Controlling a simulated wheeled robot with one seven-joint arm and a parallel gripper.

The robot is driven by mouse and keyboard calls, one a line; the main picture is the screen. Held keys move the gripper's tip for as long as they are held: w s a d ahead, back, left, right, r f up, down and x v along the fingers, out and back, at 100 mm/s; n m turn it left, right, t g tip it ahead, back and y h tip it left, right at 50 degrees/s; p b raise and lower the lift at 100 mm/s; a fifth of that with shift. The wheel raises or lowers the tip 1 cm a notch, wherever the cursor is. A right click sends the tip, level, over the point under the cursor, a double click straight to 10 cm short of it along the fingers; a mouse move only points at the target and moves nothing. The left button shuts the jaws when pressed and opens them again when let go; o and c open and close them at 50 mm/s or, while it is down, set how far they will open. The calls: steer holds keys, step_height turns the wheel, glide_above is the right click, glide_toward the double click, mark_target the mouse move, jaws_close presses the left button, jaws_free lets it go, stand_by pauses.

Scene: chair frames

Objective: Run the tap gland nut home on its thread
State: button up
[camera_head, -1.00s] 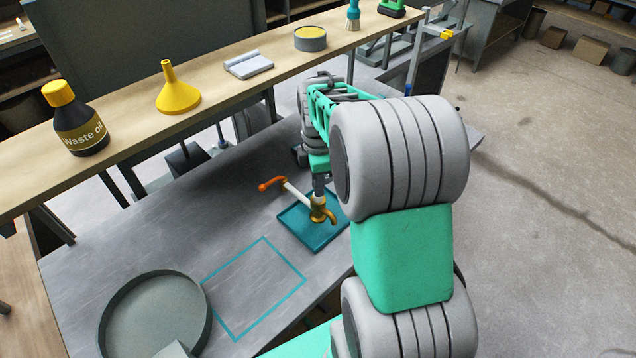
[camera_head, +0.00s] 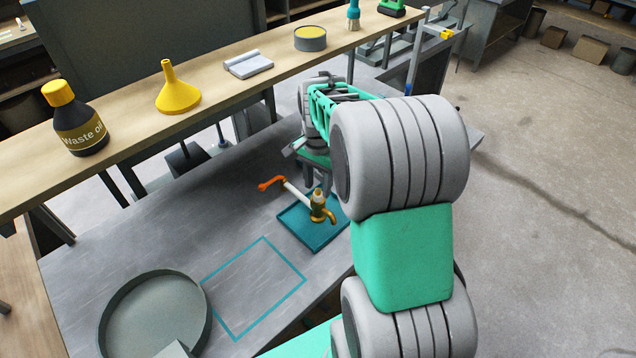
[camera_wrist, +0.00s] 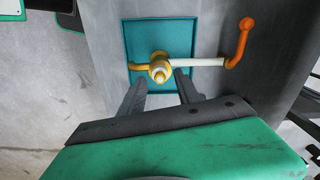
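The brass tap (camera_head: 318,213) stands upright on a teal square tray (camera_head: 292,222). Its gland nut (camera_head: 319,197) is the gold ring at the top of the body around a pale spindle; it also shows in the wrist view (camera_wrist: 159,69). A white bar with an orange-ended lever (camera_head: 270,184) reaches out from the tap. My gripper (camera_head: 318,186) is above the tap with its two fingers spread and nothing between them. In the wrist view my gripper (camera_wrist: 160,84) frames the nut between its fingertips, apart from it. I cannot tell how far down the thread the nut sits.
A teal outlined rectangle (camera_head: 254,287) on the grey bench is empty. A round grey pan (camera_head: 154,317) stands at front left. A wooden shelf behind holds a waste oil bottle (camera_head: 75,120), a yellow funnel (camera_head: 178,92) and a tin (camera_head: 310,38).

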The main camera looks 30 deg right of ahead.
step_height(320, 180, up, 8)
steer(key=b, duration=0.1)
steer(key=s+a+f+n, duration=0.3)
steer(key=s+f+n, duration=0.4)
steer(key=s+n, duration=0.15)
steer(key=s+a+r+n+t, duration=0.3)
steer(key=a+r, duration=0.3)
steer(key=a, duration=0.2)
steer(key=shift+s+a+r+n+t, duration=0.4)
steer(key=shift+n+t, duration=0.05)
steer(key=shift+t, duration=0.05)
steer(key=shift+a, duration=0.35)
steer(key=shift+c, duration=0.5)
